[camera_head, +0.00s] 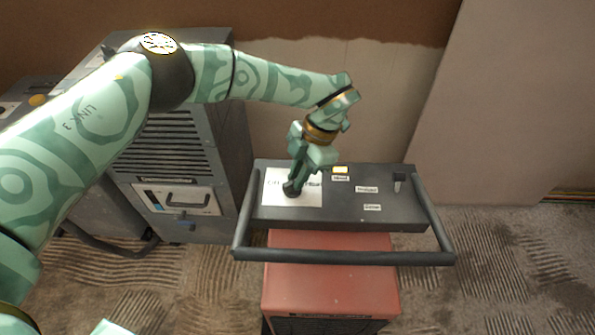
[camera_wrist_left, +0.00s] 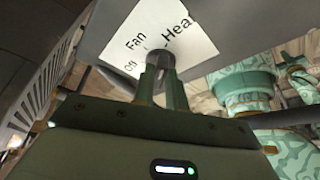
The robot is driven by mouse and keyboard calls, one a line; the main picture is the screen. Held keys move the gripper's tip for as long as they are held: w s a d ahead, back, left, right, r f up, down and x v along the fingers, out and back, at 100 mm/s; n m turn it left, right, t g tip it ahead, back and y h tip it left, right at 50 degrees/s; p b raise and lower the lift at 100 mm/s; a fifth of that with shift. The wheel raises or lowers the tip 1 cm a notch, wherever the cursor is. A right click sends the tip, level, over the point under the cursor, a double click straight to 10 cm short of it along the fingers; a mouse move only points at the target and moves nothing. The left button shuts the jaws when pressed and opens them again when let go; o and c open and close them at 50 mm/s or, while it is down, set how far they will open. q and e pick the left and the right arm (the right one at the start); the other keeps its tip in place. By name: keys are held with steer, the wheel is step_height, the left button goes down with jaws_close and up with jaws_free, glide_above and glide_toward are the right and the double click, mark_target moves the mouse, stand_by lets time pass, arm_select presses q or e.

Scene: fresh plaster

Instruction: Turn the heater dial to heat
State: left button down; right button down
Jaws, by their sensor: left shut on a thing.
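The heater's dark grey control panel (camera_head: 400,205) has a white label (camera_head: 309,194) at its left end. The left wrist view shows the words Off, Fan and Heat on this label (camera_wrist_left: 190,45). A small dark dial (camera_head: 289,190) sits on the label; it also shows in the left wrist view (camera_wrist_left: 160,60). My left gripper (camera_head: 294,184) reaches down from above and is shut on the dial, one finger on each side. The fingers hide much of the dial, and I cannot tell which word it points to. My right gripper is not in view.
A dark handle bar (camera_head: 340,257) runs around the panel's front and sides, above the red heater body (camera_head: 330,285). A grey louvred cabinet (camera_head: 185,150) stands close on the left.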

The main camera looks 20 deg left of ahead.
arm_select(q)
steer(key=shift+m, duration=0.3)
steer(key=c, duration=1.4)
jaws_free()
steer(key=shift+c, duration=0.2)
steer(key=shift+r, duration=0.1)
steer(key=p+v, duration=0.1)
steer(key=v, duration=1.5)
steer(key=shift+d+p, duration=0.15)
steer(key=shift+p, duration=0.15)
steer(key=shift+s, duration=0.15)
